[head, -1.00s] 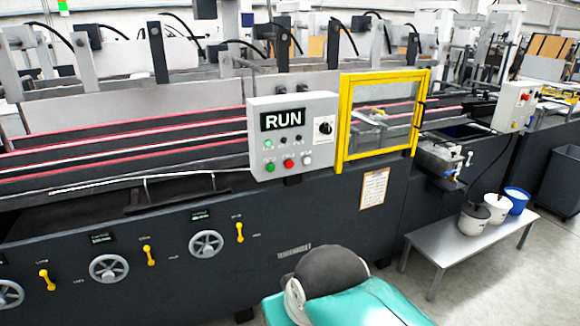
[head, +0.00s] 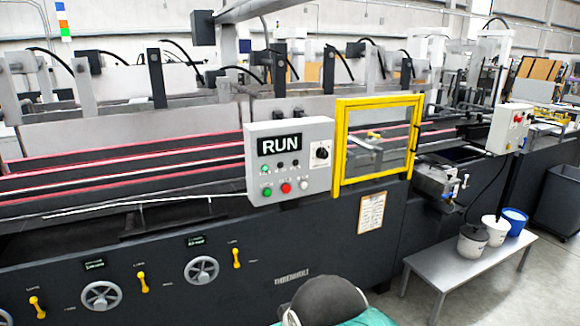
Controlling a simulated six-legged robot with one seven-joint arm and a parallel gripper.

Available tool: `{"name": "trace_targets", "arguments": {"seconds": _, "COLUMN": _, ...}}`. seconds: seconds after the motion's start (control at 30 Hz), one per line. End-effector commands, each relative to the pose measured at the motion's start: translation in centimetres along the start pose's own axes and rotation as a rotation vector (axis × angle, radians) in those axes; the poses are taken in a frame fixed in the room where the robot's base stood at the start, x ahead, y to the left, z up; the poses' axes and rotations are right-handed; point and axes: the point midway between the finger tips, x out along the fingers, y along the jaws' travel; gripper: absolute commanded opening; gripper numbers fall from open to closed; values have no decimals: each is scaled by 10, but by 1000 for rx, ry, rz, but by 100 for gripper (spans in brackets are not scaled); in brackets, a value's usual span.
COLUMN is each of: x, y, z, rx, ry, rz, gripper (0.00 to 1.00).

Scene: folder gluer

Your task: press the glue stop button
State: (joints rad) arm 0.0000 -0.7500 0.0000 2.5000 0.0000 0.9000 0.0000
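A light grey control panel (head: 240,165) with a RUN display (head: 279,144) stands on the front of the dark machine, near the middle of the head view. Its lower row has a green button (head: 267,191), a red button (head: 286,188) and a white button (head: 304,185). A smaller grey box (head: 509,131) at the right carries red controls (head: 518,117). The labels are too small to read, so I cannot tell which control is the glue stop button. My gripper is not in view; a dark and teal part of my body shows at the bottom.
A yellow-framed clear guard (head: 339,150) stands right of the panel. A low grey table (head: 455,270) with a lidded pot (head: 472,240), a white pot (head: 495,229) and a blue bucket (head: 514,221) stands at the right. Handwheels (head: 201,270) and yellow levers line the machine's lower front.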

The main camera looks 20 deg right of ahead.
Motion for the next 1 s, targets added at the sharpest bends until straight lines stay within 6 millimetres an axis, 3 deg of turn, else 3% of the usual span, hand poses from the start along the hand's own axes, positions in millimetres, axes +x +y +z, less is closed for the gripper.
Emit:
{"name": "trace_targets", "arguments": {"seconds": 0.03, "x": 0, "y": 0, "z": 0, "rx": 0, "ry": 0, "rz": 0, "gripper": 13}}
{"name": "trace_targets", "arguments": {"seconds": 0.1, "x": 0, "y": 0, "z": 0, "rx": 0, "ry": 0, "rz": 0, "gripper": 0}}
{"name": "trace_targets", "arguments": {"seconds": 1.0, "x": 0, "y": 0, "z": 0, "rx": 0, "ry": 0, "rz": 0, "gripper": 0}}
